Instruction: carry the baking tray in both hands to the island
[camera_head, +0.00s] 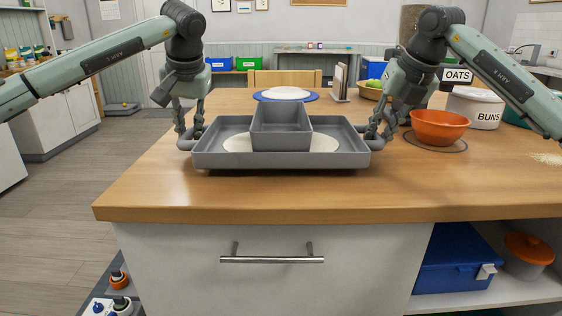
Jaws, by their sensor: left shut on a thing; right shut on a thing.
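The grey baking tray (210,158) is over the front part of a wooden-topped counter that looks like the island (200,205). I cannot tell whether the tray touches the top. A grey rectangular tin (281,141) sits in its middle, partly covering a pale flat round (325,143). My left gripper (190,138) is shut on the tray's left handle. My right gripper (378,138) is shut on its right handle. The tray looks level.
An orange bowl (439,125) stands close to the right of my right gripper, with a BUNS canister (474,107) behind it. A blue-rimmed plate (286,95) and a card holder (340,82) stand behind the tray. The counter's front left is clear.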

